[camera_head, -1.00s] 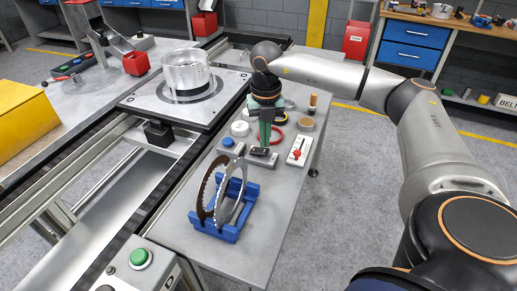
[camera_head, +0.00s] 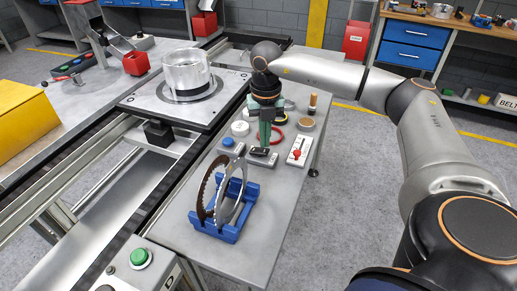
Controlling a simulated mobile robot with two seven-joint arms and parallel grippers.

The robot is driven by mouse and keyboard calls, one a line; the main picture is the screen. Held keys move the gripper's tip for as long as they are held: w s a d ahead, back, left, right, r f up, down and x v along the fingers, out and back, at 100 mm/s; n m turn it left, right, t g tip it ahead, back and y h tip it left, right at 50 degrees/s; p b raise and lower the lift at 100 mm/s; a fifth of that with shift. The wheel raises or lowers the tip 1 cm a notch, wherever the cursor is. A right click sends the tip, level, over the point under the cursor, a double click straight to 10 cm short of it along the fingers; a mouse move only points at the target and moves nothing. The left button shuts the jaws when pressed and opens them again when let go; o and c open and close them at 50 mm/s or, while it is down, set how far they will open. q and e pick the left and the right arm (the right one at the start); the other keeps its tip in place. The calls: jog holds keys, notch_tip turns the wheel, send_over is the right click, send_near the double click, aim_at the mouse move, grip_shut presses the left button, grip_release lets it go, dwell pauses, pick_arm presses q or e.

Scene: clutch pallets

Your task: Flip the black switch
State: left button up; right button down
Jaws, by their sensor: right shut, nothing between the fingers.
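The black switch (camera_head: 260,151) sits on a small grey plate (camera_head: 257,163) on the narrow grey table, between a blue button and a red-knobbed lever. My right gripper (camera_head: 265,143) points down with its green fingertips shut and empty, right at the switch's far side. The fingertips hide part of the switch's far edge, and I cannot tell whether they touch it. My left gripper is not in view.
A blue rack (camera_head: 229,228) with toothed rings stands in front of the switch. The blue button (camera_head: 228,142) is to the left and the lever panel (camera_head: 298,151) to the right.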

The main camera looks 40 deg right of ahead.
aim_at(265, 151)
jog(key=shift+f+b, duration=0.7)
jog(key=shift+f, duration=0.45)
dwell(0.7)
jog(key=shift+s+r, duration=0.1)
notch_tip(265, 151, up, 7)
jog(key=p, duration=0.6)
dwell(0.7)
